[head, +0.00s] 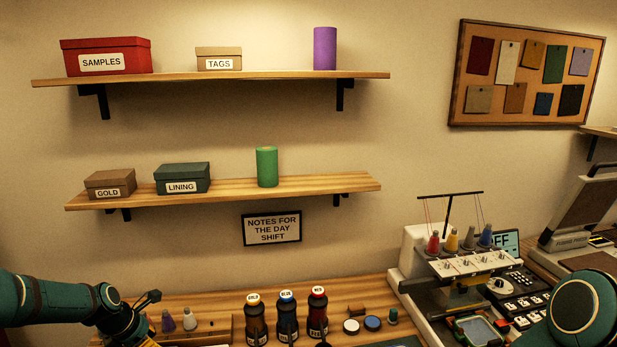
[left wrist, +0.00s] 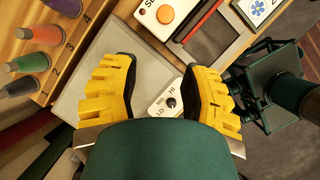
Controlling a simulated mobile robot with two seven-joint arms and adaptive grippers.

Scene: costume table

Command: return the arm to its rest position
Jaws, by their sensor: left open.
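My left arm (head: 60,300) comes in low from the left in the head view. Its gripper (head: 148,341) is mostly cut off by the bottom edge there, with only a bit of yellow showing. In the left wrist view the gripper (left wrist: 160,78) has its two yellow fingers spread apart with nothing held between them. Behind the gap lies a pale grey surface with a dial (left wrist: 170,102) marked LO, MID and HI.
Bottles (head: 287,318), small round tins (head: 372,323) and a sewing machine (head: 450,265) stand on the bench. Thread cones (left wrist: 40,35) sit left of the gripper; an orange button (left wrist: 172,14) is beyond it. Two shelves (head: 215,78) hold boxes and rolls above.

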